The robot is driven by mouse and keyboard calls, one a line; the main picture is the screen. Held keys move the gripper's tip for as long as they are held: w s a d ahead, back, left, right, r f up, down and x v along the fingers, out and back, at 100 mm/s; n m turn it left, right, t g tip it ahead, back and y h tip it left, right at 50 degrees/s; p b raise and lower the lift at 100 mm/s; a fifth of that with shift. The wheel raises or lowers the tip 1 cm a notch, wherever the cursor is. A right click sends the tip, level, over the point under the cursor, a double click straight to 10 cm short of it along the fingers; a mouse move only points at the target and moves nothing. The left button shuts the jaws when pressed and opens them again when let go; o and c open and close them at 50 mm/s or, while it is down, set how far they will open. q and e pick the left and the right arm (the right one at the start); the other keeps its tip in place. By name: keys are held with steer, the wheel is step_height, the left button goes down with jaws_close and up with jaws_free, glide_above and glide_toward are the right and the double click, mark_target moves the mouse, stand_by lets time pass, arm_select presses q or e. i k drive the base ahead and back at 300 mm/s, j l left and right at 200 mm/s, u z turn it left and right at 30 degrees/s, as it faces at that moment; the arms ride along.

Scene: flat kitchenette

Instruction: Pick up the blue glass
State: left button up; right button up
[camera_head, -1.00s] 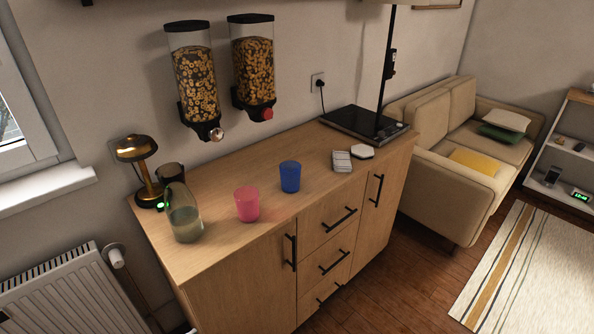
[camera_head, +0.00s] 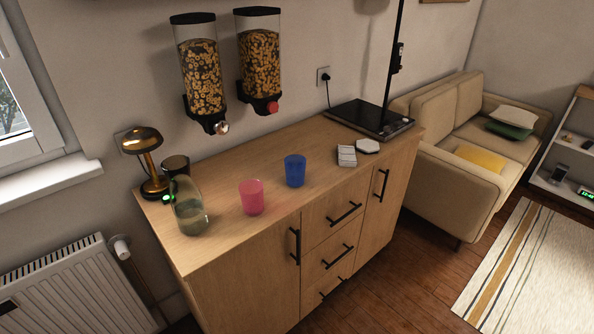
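The blue glass (camera_head: 295,171) stands upright on the wooden cabinet top (camera_head: 228,222), near the middle of its length. A pink glass (camera_head: 251,197) stands to its left and a little nearer, apart from it. Neither of my grippers shows in the head view, so their state is hidden. Nothing touches the blue glass, and its near side is unobstructed.
A carafe (camera_head: 188,209), a dark glass (camera_head: 176,166) and a brass lamp (camera_head: 146,160) stand at the left end. White coasters (camera_head: 347,156) lie right of the blue glass. A black hob (camera_head: 368,119) is farther right. Two cereal dispensers (camera_head: 201,77) hang above.

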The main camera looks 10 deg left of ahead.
mark_target(295, 176)
steer(key=i+l+u, duration=0.1)
steer(key=u, duration=0.25)
steer(key=l+u, duration=0.15)
steer(key=u, duration=0.2)
steer(key=l+u, duration=0.2)
steer(key=u, duration=0.15)
steer(key=i+l+u, duration=0.1)
steer(key=l+u, duration=0.15)
steer(key=l, duration=0.2)
steer(key=l+u, duration=0.2)
steer(key=l, duration=0.3)
steer(key=l+u, duration=0.2)
steer(key=l, duration=0.75)
steer(key=k, duration=0.05)
